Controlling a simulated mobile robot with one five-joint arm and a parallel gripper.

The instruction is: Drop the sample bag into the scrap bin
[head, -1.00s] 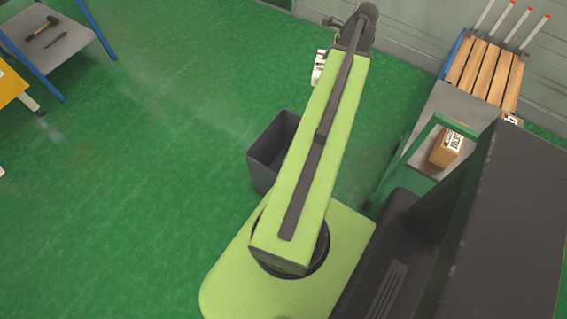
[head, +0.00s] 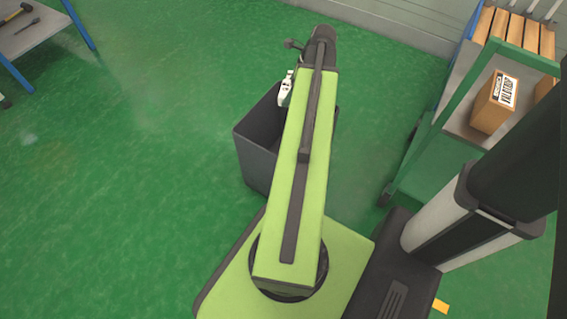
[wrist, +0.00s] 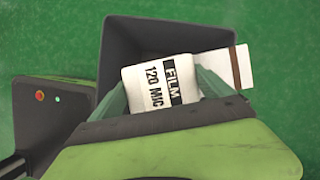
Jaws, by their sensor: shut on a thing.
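The sample bag (wrist: 158,84) is white with the print "FILM 120 MIC". In the wrist view it sits between the two grey-green fingers of my gripper (wrist: 166,90), which is shut on it. A white piece with a brown stripe (wrist: 237,68) shows beside it; I cannot tell whether it belongs to the bag. The dark grey scrap bin (wrist: 140,32) lies behind the bag in the wrist view, its inside partly hidden. In the head view the bin (head: 256,148) stands on the floor, partly covered by my arm. A white bit of the load (head: 286,90) shows at its far rim.
A green-framed cart (head: 455,95) with a cardboard box (head: 494,103) stands at the right. A table with a hammer (head: 17,14) is at the upper left. The green floor (head: 130,160) on the left is clear. A grey wall (head: 400,18) runs along the back.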

